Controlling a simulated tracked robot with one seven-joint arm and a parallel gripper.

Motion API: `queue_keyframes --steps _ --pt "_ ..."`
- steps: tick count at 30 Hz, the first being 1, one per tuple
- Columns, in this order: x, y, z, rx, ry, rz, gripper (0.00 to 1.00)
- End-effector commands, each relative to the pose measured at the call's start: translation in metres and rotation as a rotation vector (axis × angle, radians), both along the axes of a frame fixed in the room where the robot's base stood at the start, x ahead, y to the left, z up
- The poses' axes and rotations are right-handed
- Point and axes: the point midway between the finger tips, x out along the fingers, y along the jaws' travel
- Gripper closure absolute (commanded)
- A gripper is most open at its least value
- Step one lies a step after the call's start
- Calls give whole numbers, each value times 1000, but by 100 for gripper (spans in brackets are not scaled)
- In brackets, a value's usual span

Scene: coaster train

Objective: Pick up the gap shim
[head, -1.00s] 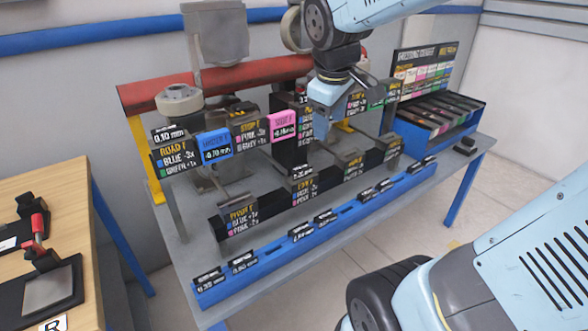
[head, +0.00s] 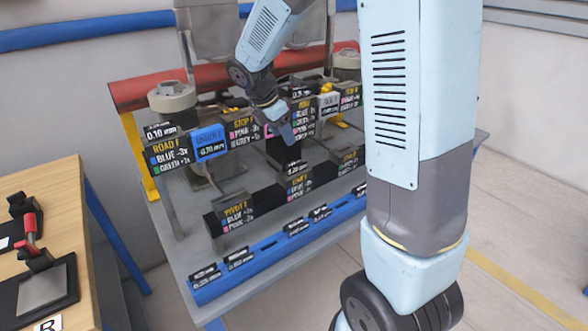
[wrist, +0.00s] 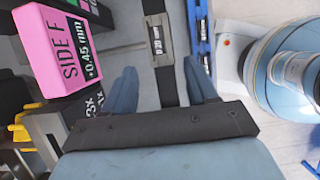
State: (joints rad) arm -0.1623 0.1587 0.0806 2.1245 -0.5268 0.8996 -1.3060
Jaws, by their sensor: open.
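I cannot tell for certain which piece is the gap shim. In the wrist view a small dark piece with a white label (wrist: 157,42) lies on a dark bar, ahead of and between my fingers. My gripper (wrist: 160,70) is open and empty, with its two blue-grey fingers well apart. In the head view my gripper (head: 287,132) hangs over the middle of the bench fixture. A pink block marked SIDE F (wrist: 66,50) is left of the fingers in the wrist view. My arm hides the right part of the bench in the head view.
A blue block marked UNDER F (head: 209,143) stands at the fixture's left, by a black sign marked ROAD F (head: 170,155). A blue rail (head: 265,250) with small labels runs along the bench front. A wooden table (head: 75,200) is at the left.

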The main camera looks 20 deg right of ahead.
Motion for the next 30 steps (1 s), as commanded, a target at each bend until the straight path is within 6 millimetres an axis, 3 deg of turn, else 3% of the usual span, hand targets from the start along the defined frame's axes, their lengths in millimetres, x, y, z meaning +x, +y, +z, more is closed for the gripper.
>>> queue_keyframes --steps 12,22,30 --pt "8 -25 -61 -1 3 -2 43" --pt "11 -32 -82 0 3 -2 43" --pt "18 -41 -115 -1 2 -3 43"
